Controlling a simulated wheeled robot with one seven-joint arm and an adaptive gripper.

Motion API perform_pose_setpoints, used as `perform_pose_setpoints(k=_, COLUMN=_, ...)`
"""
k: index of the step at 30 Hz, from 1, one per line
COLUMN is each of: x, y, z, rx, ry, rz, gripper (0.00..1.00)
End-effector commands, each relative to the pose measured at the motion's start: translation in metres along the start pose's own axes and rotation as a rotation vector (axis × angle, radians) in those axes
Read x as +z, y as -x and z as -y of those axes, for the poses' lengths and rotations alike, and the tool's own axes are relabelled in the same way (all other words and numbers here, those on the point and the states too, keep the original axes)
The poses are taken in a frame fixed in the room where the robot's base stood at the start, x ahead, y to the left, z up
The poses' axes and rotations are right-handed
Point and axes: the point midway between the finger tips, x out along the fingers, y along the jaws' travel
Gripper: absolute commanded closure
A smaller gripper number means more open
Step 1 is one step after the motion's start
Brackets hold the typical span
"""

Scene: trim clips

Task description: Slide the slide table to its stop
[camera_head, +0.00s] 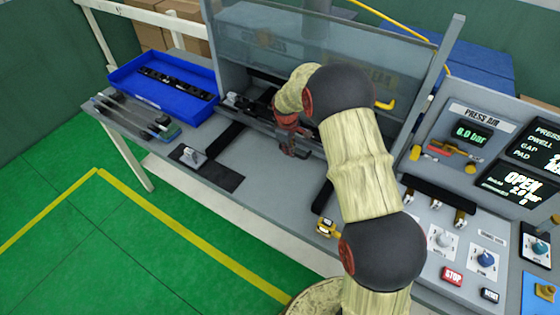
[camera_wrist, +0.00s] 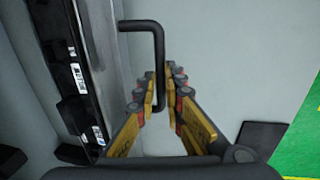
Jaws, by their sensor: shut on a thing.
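My gripper (camera_head: 292,145) is in front of the clear guard of the press bench, partly hidden by my arm. In the wrist view, its yellow and black fingers (camera_wrist: 160,98) are shut around a black bent handle (camera_wrist: 157,45). The handle reaches out from a long grey rail-like part (camera_wrist: 103,60), which looks like the slide table's edge. A dark strip with white labels (camera_wrist: 75,75) runs along that part. In the head view the slide table lies behind my arm and the guard, so its position and stop cannot be made out.
A blue tray (camera_head: 125,78) with black trim parts stands at the left of the bench. A dark mat (camera_head: 222,176) with a small clip lies near the front edge. The control panel (camera_head: 510,235) is at the right. Bare grey bench top (camera_head: 265,160) lies around my gripper.

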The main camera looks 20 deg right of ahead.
Motion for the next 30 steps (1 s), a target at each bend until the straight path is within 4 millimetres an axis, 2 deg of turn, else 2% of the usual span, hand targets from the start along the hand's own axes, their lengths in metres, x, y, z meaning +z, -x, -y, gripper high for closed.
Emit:
perform_pose_setpoints(k=1, x=0.001, y=-0.002, z=-0.016, rx=0.002, ry=-0.005, rz=-0.001, gripper=1.00)
perform_pose_setpoints(k=6, x=0.001, y=-0.010, z=-0.056, rx=0.002, ry=-0.003, rz=0.000, gripper=1.00)
perform_pose_setpoints(k=13, x=0.001, y=-0.018, z=-0.094, rx=0.002, ry=-0.002, rz=-0.001, gripper=1.00)
perform_pose_setpoints(k=21, x=0.001, y=-0.021, z=-0.114, rx=0.002, ry=0.000, rz=-0.001, gripper=1.00)
perform_pose_setpoints(k=30, x=0.001, y=-0.021, z=-0.118, rx=0.005, ry=0.001, rz=-0.002, gripper=1.00)
